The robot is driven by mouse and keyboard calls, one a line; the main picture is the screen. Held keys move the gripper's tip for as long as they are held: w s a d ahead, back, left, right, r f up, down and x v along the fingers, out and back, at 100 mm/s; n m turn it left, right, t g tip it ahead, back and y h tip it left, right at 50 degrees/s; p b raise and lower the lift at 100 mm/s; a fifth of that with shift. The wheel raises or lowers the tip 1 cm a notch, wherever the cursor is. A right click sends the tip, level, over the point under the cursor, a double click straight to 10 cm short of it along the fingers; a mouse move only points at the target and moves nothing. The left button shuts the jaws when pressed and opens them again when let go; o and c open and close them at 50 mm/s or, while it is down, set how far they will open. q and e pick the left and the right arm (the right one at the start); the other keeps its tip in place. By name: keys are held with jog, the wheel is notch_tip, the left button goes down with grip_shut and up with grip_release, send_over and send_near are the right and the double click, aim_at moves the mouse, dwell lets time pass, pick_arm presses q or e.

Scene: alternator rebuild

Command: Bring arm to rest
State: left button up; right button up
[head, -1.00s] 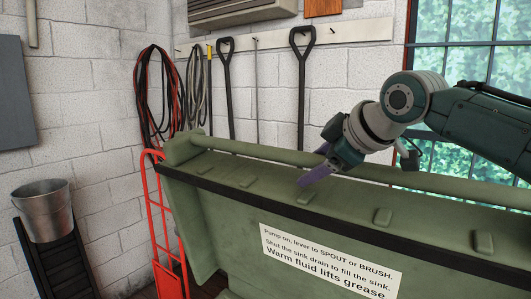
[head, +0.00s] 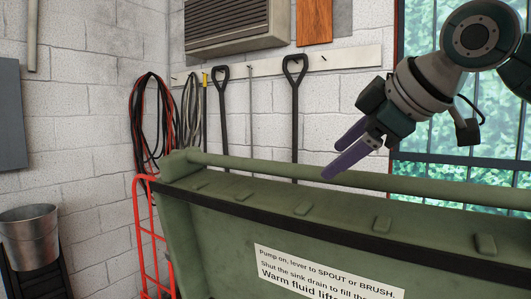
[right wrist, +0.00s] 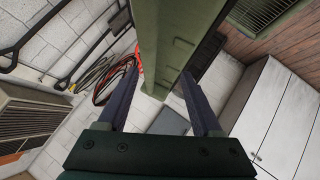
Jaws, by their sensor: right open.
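My right gripper (head: 348,152) is in the upper right of the head view, with its two purple fingers pointing down and left. It is open and empty, just above and in front of or beside the top edge of the raised green lid (head: 340,222); I cannot tell the exact gap. In the right wrist view the fingers (right wrist: 158,95) stand apart, with the green lid (right wrist: 175,45) showing between and beyond them. My left gripper is in no view.
The lid carries a white label (head: 325,275). A red hand truck (head: 148,235) stands at its left, and a metal bucket (head: 30,232) stands farther left. Shovels (head: 294,110) and cables (head: 152,115) hang on the wall. A window (head: 425,130) is at the right.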

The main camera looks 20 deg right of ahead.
jog(key=s+a+f+m+g+p, duration=0.25)
jog(key=s+a+f+p, duration=0.35)
jog(key=s+f, duration=0.5)
jog(key=s+f+m+g+p, duration=0.1)
jog(key=s+m+g+p, duration=0.1)
jog(key=s, duration=0.7)
jog(key=s+f+m+g+h+p, duration=0.1)
jog(key=s+m, duration=0.3)
jog(key=s, duration=0.6)
jog(key=shift+s+a+f+g+h+p, duration=0.35)
jog(key=shift+f+g+p, duration=0.2)
jog(key=shift+f+g, duration=0.1)
